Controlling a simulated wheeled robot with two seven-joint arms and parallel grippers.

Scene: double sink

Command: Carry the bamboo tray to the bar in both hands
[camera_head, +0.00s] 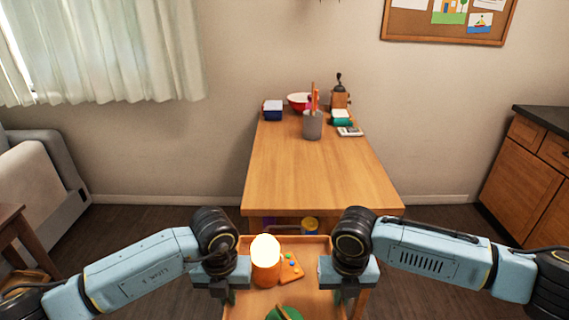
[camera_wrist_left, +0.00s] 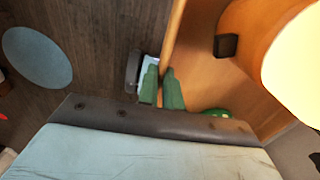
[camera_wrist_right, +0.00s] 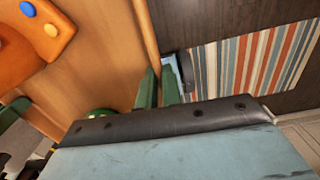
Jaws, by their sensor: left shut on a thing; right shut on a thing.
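The bamboo tray (camera_head: 250,300) is in front of me at the bottom of the head view, with its near part cut off. My left gripper (camera_head: 229,296) is shut on its left wall; in the left wrist view the green fingers (camera_wrist_left: 161,90) straddle the rim. My right gripper (camera_head: 337,296) is shut on its right wall, and its fingers (camera_wrist_right: 158,90) straddle the rim in the right wrist view. On the tray are an orange cylinder with a glowing pale top (camera_head: 265,262), an orange block with coloured buttons (camera_head: 291,267) and a green round thing (camera_head: 285,313).
A wooden table (camera_head: 315,175) stands just beyond the tray. Its near half is bare. A wooden cabinet (camera_head: 525,165) stands at right.

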